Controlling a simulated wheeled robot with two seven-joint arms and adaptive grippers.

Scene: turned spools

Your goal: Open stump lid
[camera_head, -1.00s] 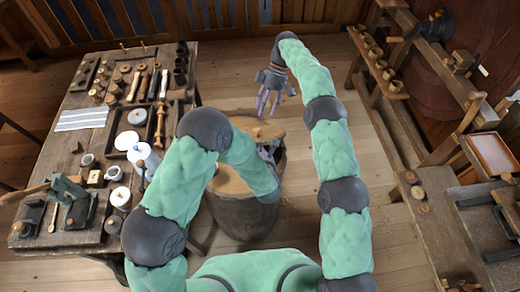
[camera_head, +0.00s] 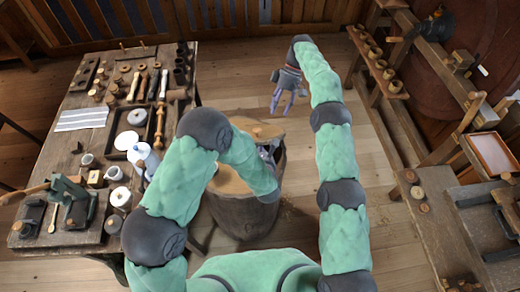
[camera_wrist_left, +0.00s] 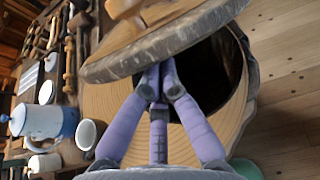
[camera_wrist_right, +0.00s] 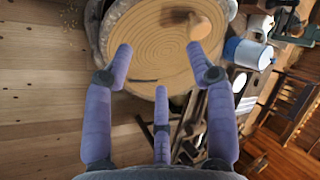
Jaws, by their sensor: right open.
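The stump (camera_head: 243,215) stands on the floor in the middle of the head view, a round barked block with a pale ringed top. Its round lid (camera_wrist_left: 165,48) is tilted up at one edge, with a dark hollow (camera_wrist_left: 205,75) showing under it in the left wrist view. A wooden knob (camera_wrist_right: 200,28) sits on the lid's ringed face (camera_wrist_right: 150,45). My left gripper (camera_wrist_left: 157,80) has its fingers drawn together, with the tips under the raised rim; the forearm mostly hides it in the head view. My right gripper (camera_head: 282,102) is open and empty, beyond the stump, apart from the lid.
A workbench (camera_head: 65,150) with several spools, tools and a white pot (camera_head: 143,158) stands left of the stump. A bench (camera_head: 440,225) and a lathe-like wooden frame (camera_head: 440,70) stand on the right. The floor beyond the stump is clear.

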